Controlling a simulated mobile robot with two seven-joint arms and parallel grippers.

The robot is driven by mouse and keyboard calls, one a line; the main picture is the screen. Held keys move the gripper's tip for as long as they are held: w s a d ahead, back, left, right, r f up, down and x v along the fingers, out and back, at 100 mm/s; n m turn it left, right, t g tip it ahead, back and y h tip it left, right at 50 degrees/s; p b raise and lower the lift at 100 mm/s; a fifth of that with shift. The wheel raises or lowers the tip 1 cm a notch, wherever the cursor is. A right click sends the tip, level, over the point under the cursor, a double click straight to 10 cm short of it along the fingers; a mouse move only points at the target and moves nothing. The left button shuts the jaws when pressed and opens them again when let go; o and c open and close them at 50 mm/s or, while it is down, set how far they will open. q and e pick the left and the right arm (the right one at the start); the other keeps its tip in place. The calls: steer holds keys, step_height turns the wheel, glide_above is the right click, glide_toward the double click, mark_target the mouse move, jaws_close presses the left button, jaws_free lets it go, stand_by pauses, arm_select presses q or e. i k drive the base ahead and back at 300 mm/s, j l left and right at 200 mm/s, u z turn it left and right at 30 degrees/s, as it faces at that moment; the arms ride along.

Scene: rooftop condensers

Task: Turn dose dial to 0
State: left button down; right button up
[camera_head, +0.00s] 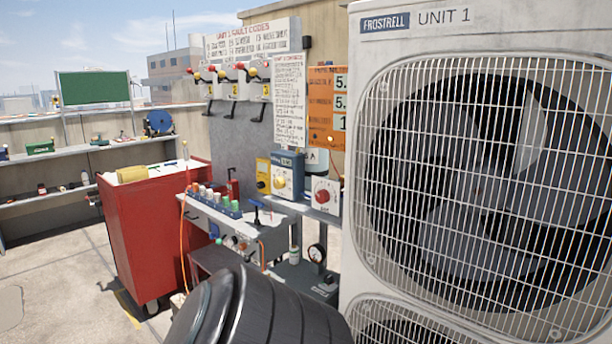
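Three small boxes with knobs stand side by side on the grey bench. The white box has a red knob (322,196); small lettering below it is too small to read surely. The blue box has a pale yellow knob (280,182). The yellow box (262,176) has a dark knob. I cannot tell for sure which knob is the dose dial, nor read any setting. Neither of my grippers is in view, and nothing is seen touching the knobs.
The large condenser (366,140) fills the right side, close beside the white box. A red cabinet (150,235) stands left of the grey bench (226,226), which carries several coloured-cap bottles. A gauge (317,253) sits lower down. Open floor (60,285) lies at the left.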

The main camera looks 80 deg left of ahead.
mark_target(278, 182)
steer(key=u, duration=2.7)
steer(key=i+j+z, duration=0.1)
steer(key=i+j, duration=0.2)
steer(key=i+j+z, duration=0.1)
steer(key=i+j, duration=0.15)
steer(key=i+j+z, duration=0.1)
steer(key=i+j, duration=0.15)
steer(key=j, duration=0.2)
steer(key=i+j+z, duration=0.1)
steer(key=i+j, duration=0.15)
steer(key=j, duration=0.15)
steer(key=i+j+z, duration=0.1)
steer(key=j, duration=0.25)
steer(key=i+j+z, duration=0.15)
steer(key=i+j, duration=0.15)
steer(key=j, duration=0.15)
steer(key=i+j+z, duration=0.1)
steer(key=j, duration=0.35)
steer(key=i+j+z, duration=0.1)
steer(key=i+j, duration=0.2)
steer(key=j, duration=0.15)
